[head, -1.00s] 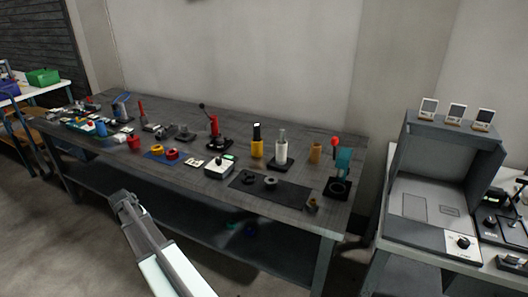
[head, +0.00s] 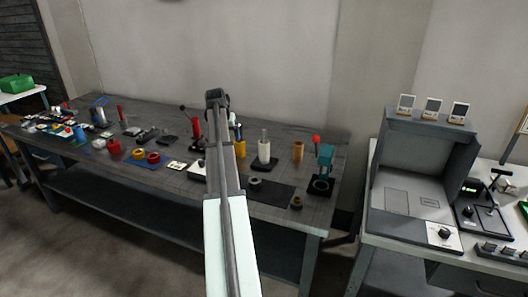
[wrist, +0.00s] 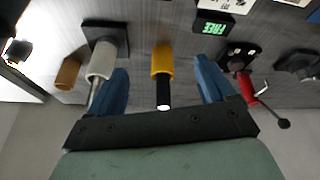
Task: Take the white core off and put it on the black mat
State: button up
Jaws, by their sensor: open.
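The white core (head: 264,152) stands upright around a grey post on a dark square base, near the back of the workbench. It also shows in the wrist view (wrist: 102,62), just left of the left blue finger. My gripper (head: 217,97) is open and empty. In the wrist view a yellow cylinder with a black top (wrist: 162,60) appears between its fingers; I cannot tell the distance. The black mat (head: 278,199) lies at the bench's front right, partly hidden by my arm. A grey ring (head: 255,182) is on it.
A red lever press (head: 196,130) stands to the left. Small items crowd the left half.

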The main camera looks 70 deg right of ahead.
aim_at(263, 138)
jog(key=s+d+r+m, duration=0.2)
jog(key=s+d+r, duration=0.1)
jog(key=s, duration=0.3)
jog(key=s+d+r+m, duration=0.1)
jog(key=s+d+r, duration=0.25)
jog(key=s, duration=0.25)
jog(key=shift+g, duration=0.3)
jog(key=x, duration=1.3)
jog(key=shift+w+d, duration=0.2)
jog(key=shift+w, duration=0.05)
jog(key=shift+c, duration=0.5)
jog(key=c, duration=1.3)
